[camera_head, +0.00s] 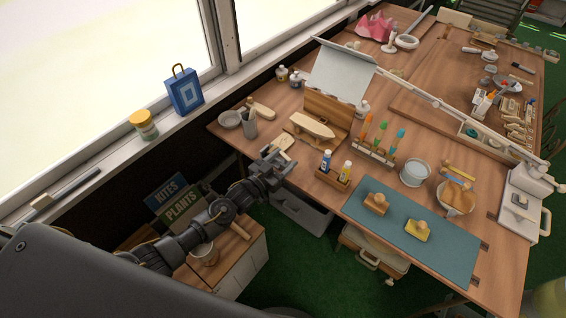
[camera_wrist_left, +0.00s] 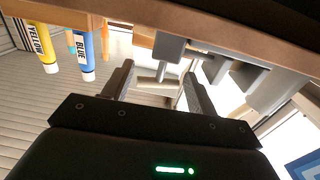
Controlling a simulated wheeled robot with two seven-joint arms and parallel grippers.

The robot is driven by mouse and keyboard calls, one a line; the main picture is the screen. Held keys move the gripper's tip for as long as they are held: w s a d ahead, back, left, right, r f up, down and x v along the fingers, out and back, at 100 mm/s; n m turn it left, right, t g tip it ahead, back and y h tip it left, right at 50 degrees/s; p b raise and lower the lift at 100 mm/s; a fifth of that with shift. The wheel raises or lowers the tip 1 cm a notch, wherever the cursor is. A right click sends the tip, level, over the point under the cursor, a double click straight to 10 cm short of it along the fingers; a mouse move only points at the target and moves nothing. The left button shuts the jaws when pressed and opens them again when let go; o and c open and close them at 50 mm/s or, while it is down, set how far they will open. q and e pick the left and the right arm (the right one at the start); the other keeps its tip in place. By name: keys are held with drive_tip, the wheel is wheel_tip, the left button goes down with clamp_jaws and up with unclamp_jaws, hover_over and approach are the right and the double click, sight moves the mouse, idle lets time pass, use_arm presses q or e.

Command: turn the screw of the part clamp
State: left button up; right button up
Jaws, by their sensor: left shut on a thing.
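My left gripper (camera_head: 274,166) is at the table's near left edge, its arm coming in from the lower left. In the left wrist view the two fingers (camera_wrist_left: 158,88) stand on either side of a pale crossbar handle (camera_wrist_left: 156,84) on a thin grey screw (camera_wrist_left: 160,70), and the gripper is shut on this handle. The screw leads up to the grey part clamp (camera_wrist_left: 170,46) at the table edge. In the head view the gripper largely hides the clamp. My right gripper is in neither view.
The wooden table (camera_head: 410,165) spreads to the right. A glue bottle rack (camera_head: 334,178) and a wooden boat-like part (camera_head: 311,126) are close to the gripper. A low cabinet with signs (camera_head: 183,207) is below my left arm.

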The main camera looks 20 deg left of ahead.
use_arm(q)
drive_tip(key=m+h+b, duration=0.1)
drive_tip(key=m+g+h+b, duration=0.1)
drive_tip(key=a+g+h, duration=0.1)
drive_tip(key=h, duration=0.1)
drive_tip(key=shift+w+a+f+m+b, duration=0.1)
drive_tip(key=shift+w+m+b, duration=0.25)
drive_tip(key=shift+m+b, duration=0.05)
drive_tip(key=shift+w+r+m+g+h+b, duration=0.1)
drive_tip(key=shift+r+m+g+h+b, duration=0.1)
drive_tip(key=shift+m+g+h+b, duration=0.8)
drive_tip(key=shift+r+g, duration=0.1)
drive_tip(key=shift+g, duration=0.2)
drive_tip(key=o, duration=0.7)
drive_tip(key=shift+o, duration=0.6)
drive_tip(key=shift+f, duration=0.2)
